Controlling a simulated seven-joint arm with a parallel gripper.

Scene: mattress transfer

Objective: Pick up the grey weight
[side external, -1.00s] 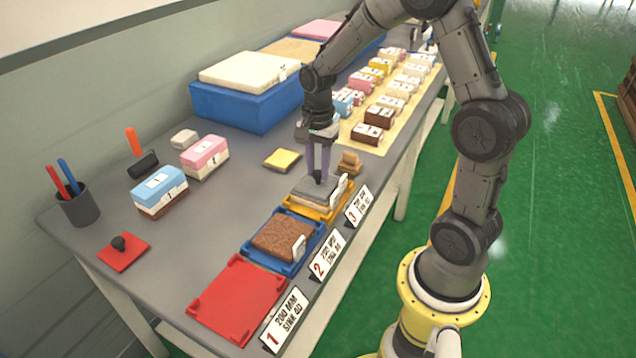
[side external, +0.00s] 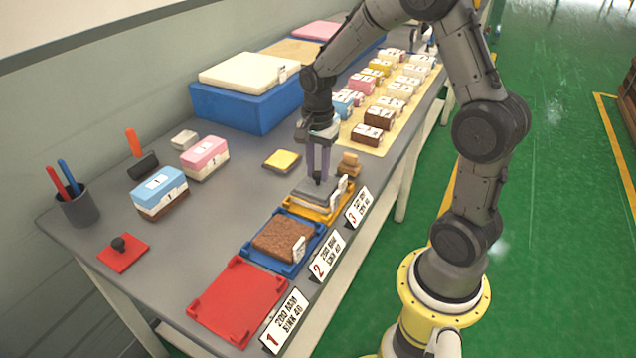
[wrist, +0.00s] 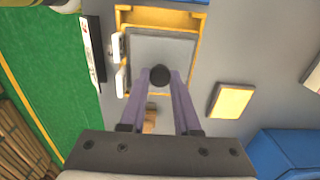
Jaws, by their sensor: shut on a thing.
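The grey weight (side external: 306,190) is a flat square plate with a dark round knob. It sits over the yellow tray (side external: 333,217) at station 3; whether it touches the pad beneath is hard to tell. My gripper (side external: 318,179) points down from above, with its fingertips at the knob. In the wrist view, the purple fingers of my gripper (wrist: 160,76) are shut on the black knob, and the grey plate (wrist: 165,48) lies inside the yellow tray's outline. White upright tabs stand along one edge of the tray.
The blue tray (side external: 250,257) with a brown pad and the empty red tray (side external: 238,300) lie nearer the camera. A small brown block (side external: 349,164) stands close behind the yellow tray. A yellow pad (side external: 282,160) lies to the left. A red weight (side external: 122,252) rests at the far left.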

